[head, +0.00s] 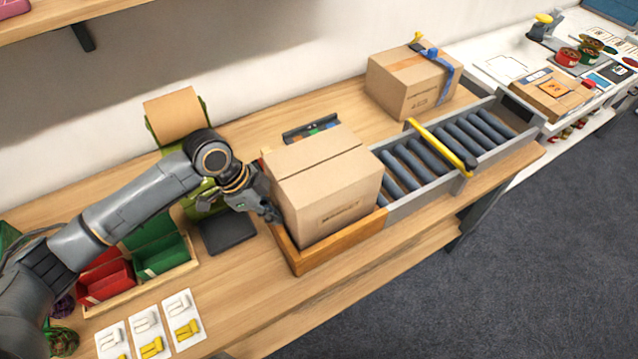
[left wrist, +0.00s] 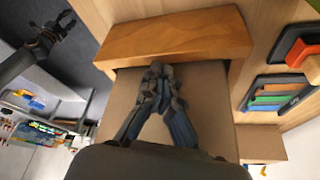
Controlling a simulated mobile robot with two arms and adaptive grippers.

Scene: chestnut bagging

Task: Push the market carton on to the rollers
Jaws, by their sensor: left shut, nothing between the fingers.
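The market carton (head: 325,185) is a closed brown cardboard box. It sits upright in a shallow wooden tray (head: 340,242) at the near end of the rollers (head: 425,165). My left gripper (head: 272,213) is at the carton's left face, low down, with fingers shut and empty. I cannot tell whether the fingertips touch the cardboard. In the left wrist view the shut fingers (left wrist: 158,72) lie in front of the carton face (left wrist: 205,95), close to the tray's wooden edge (left wrist: 175,38). My right gripper (left wrist: 64,22) shows small in that view, apparently open and away from the carton.
A second carton with blue tape (head: 410,85) stands behind the rollers. A yellow-handled bar (head: 440,145) crosses above the rollers. A rack of coloured items (head: 312,130) lies behind the market carton. Red and green bins (head: 160,252) and cards (head: 150,335) are at left.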

